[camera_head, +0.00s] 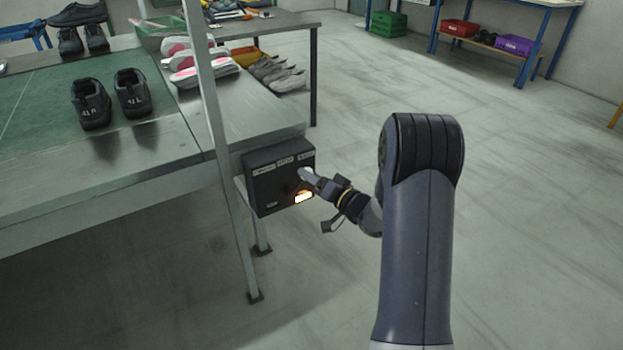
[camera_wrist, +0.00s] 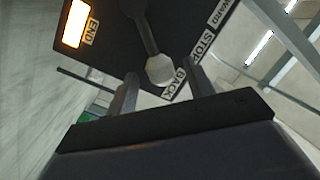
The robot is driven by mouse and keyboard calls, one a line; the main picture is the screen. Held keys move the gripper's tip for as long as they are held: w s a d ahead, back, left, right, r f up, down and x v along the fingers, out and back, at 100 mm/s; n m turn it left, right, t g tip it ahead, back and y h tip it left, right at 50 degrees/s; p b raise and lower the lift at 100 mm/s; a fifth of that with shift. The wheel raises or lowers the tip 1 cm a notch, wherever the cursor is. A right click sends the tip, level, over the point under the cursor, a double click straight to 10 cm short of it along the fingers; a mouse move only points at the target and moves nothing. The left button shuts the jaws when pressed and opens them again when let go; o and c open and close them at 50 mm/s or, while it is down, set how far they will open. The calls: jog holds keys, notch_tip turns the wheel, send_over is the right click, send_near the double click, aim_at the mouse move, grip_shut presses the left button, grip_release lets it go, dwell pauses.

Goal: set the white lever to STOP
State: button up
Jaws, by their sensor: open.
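The white lever (camera_head: 306,173) sits on a dark control box (camera_head: 262,198) fixed at the end of the line table. In the wrist view the lever's white knob (camera_wrist: 160,70) ends a dark rod and lies close to the BACK label (camera_wrist: 174,84). The STOP label (camera_wrist: 203,47) is beside that, with a partly cut-off label ending in WARD beyond. My gripper (camera_head: 316,181) is at the box's front. In the wrist view my gripper (camera_wrist: 161,80) has its fingers apart, one on each side of the knob; I cannot tell whether they touch it.
A lit window (camera_head: 303,197) on the box is beside an END label (camera_wrist: 92,32). A metal post (camera_head: 213,110) rises just left of the box. The floor to the right is open.

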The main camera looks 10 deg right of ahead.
jog(key=shift+w+a, duration=0.25)
jog(key=shift+w, duration=0.15)
grip_shut()
dwell(0.4)
